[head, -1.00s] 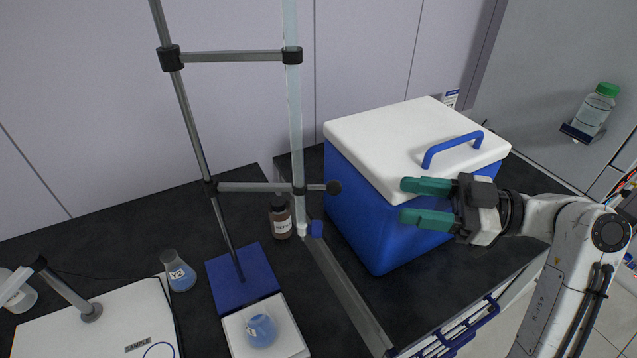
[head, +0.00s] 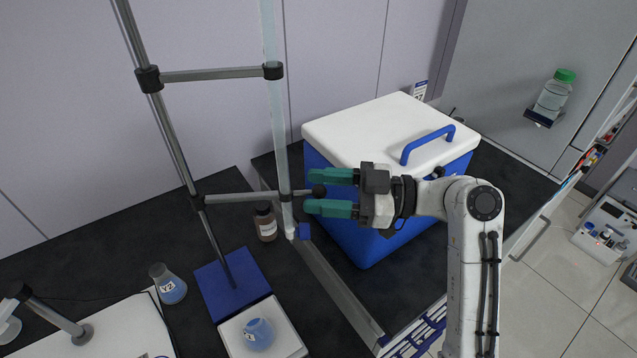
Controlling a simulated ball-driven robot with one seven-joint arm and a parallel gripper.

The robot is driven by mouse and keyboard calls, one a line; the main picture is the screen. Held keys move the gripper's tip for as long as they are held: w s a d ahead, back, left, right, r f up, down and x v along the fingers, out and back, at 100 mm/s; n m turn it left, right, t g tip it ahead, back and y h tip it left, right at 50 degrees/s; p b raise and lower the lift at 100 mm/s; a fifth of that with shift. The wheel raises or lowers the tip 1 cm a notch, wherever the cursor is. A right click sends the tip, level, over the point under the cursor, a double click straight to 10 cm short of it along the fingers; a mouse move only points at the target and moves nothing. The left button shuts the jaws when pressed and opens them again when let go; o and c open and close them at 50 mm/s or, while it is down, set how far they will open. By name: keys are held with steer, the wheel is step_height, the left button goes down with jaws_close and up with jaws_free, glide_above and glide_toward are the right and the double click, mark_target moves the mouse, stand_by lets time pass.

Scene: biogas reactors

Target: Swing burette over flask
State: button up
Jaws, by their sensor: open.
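The burette (head: 279,135) is a tall clear tube held upright by two clamp arms on a metal stand (head: 170,130) with a blue base (head: 212,292). The lower clamp arm (head: 240,198) ends in a dark round knob (head: 319,191). A blue stopcock (head: 304,231) is at the burette's lower end. A flask with blue liquid (head: 259,334) stands on a white plate (head: 293,345) in front of the stand base, left of the burette's tip. My gripper (head: 318,192) is open, its green fingers above and below the knob in the picture. Contact cannot be told.
A blue cooler with a white lid (head: 350,125) stands behind my gripper. A brown bottle (head: 265,222) is beside the burette. A second flask, labelled Y2 (head: 168,284), stands left of the stand base. A metal rail (head: 338,290) runs along the bench.

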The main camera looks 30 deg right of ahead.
steer(key=shift+w+a, duration=0.25)
steer(key=shift+a, duration=0.1)
jaws_close()
stand_by(0.3)
